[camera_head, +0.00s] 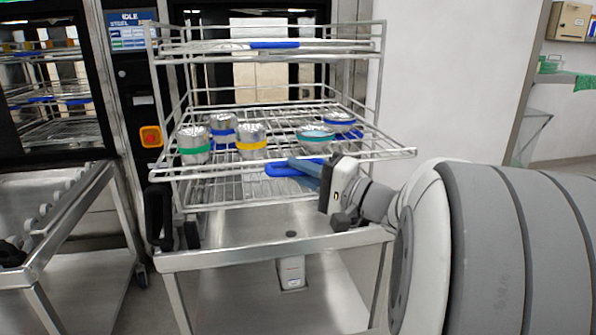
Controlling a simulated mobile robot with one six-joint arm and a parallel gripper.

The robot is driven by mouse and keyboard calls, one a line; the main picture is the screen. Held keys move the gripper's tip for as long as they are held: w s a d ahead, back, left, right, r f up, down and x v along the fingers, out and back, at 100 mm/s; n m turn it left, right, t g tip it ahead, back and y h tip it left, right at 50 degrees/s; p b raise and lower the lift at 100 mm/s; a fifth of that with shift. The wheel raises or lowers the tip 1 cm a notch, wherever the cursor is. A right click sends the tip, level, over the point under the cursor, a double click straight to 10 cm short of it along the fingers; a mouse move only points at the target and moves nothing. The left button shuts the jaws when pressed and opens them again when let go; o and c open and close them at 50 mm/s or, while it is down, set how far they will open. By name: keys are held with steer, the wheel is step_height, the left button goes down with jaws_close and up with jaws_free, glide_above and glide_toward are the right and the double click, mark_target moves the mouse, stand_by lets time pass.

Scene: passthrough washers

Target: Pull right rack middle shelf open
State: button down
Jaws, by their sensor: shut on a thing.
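The right rack (372,62) is a wire frame on a steel cart in front of a washer. Its middle shelf (388,151) is a wire tray that stands out toward me past the upper shelf. A blue handle (281,169) sits at the shelf's front edge. My gripper (302,170) reaches in from the right and is shut at this blue handle. The fingertips partly hide the handle and the shelf edge. Several silvery cups and bowls with green, yellow, blue and teal bands stand on the shelf, among them a yellow-banded cup (251,137).
The upper shelf (300,47) has a blue handle too. The steel cart (215,262) stands below the rack. Another cart (70,225) is at the left, near a washer with a control panel (128,30). A white wall is behind at the right.

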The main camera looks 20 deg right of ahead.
steer(key=shift+s+a, duration=0.15)
steer(key=shift+s, duration=0.05)
steer(key=c, duration=1.6)
jaws_free()
steer(key=shift+w+a, duration=0.1)
steer(key=shift+c, duration=0.2)
steer(key=shift+o, duration=1.2)
steer(key=shift+d, duration=0.2)
steer(key=v, duration=0.7)
steer(key=shift+s+d, duration=0.2)
steer(key=shift+s, duration=0.1)
